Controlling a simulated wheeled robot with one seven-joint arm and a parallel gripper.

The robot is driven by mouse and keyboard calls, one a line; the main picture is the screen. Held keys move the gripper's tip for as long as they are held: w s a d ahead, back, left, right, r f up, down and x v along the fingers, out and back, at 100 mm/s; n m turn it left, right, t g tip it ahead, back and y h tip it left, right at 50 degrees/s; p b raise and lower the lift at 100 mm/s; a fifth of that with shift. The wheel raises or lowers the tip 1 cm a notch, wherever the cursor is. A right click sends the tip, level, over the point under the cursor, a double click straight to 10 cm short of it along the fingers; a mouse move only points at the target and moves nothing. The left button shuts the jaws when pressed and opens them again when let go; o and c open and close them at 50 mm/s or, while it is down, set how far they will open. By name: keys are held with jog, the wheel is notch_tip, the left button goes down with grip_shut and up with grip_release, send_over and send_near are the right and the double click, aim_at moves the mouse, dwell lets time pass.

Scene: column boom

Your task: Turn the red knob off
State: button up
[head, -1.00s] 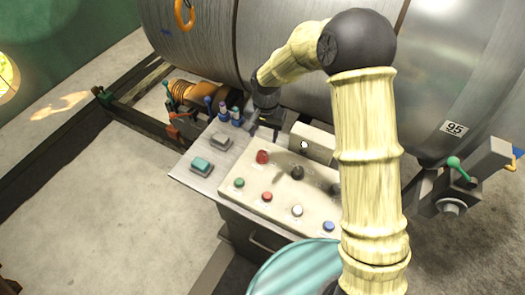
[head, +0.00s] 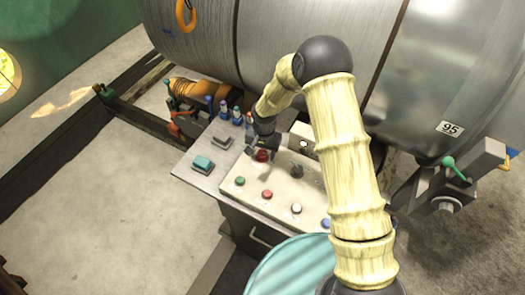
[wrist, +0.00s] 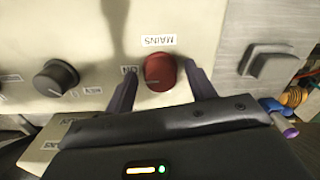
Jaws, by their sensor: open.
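The red knob (wrist: 160,72) is on the cream control panel (wrist: 215,25), beside labels reading "MAINS" and "ON". In the head view the red knob (head: 262,156) is at the panel's back left, partly hidden by my gripper. My gripper (wrist: 158,82) is open, with one finger on either side of the red knob. A gap shows between the knob and each finger. In the head view my gripper (head: 258,150) is right at the knob; the exact contact cannot be told.
A black knob (head: 297,171) is right of the red one. Green (head: 240,181), red (head: 267,194) and white (head: 297,208) buttons line the panel's front. A teal switch (head: 203,163) and grey switch (head: 222,141) are at left. A metal tank (head: 300,25) stands close behind.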

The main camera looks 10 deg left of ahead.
jog(key=c, duration=1)
jog(key=shift+o, duration=0.2)
jog(key=shift+n, duration=0.4)
jog(key=n+b, duration=0.2)
jog(key=n, duration=0.1)
jog(key=shift+f, duration=0.1)
jog(key=n+b, duration=0.1)
jog(key=n, duration=0.4)
jog(key=shift+w, duration=0.1)
jog(key=n, duration=0.4)
jog(key=shift+n, duration=2.6)
